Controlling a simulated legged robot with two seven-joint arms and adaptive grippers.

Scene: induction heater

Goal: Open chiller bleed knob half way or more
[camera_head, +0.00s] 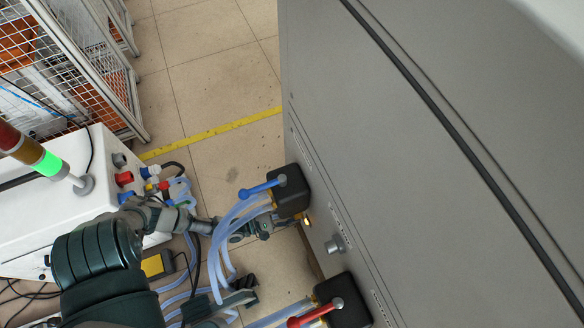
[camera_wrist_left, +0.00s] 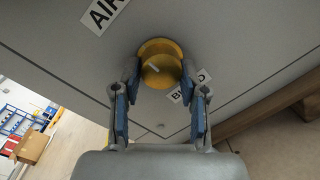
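The bleed knob (camera_wrist_left: 160,68) is a round yellow knob with a small pale mark on its face, set in the grey cabinet panel in the left wrist view. My left gripper (camera_wrist_left: 160,78) is open, with one finger on each side of the knob. I cannot tell whether the tips touch it. The right finger partly hides the knob's label (camera_wrist_left: 204,76). In the head view my left gripper (camera_head: 272,226) reaches the grey cabinet (camera_head: 400,170), and a little of the yellow knob (camera_head: 307,222) shows past its tips.
A blue-handled valve (camera_head: 262,188) with hoses sits just above my left gripper in the head view. A red-handled valve (camera_head: 315,313) and a grey knob (camera_head: 335,245) sit lower on the cabinet. A white machine (camera_head: 45,220) with a light tower stands left.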

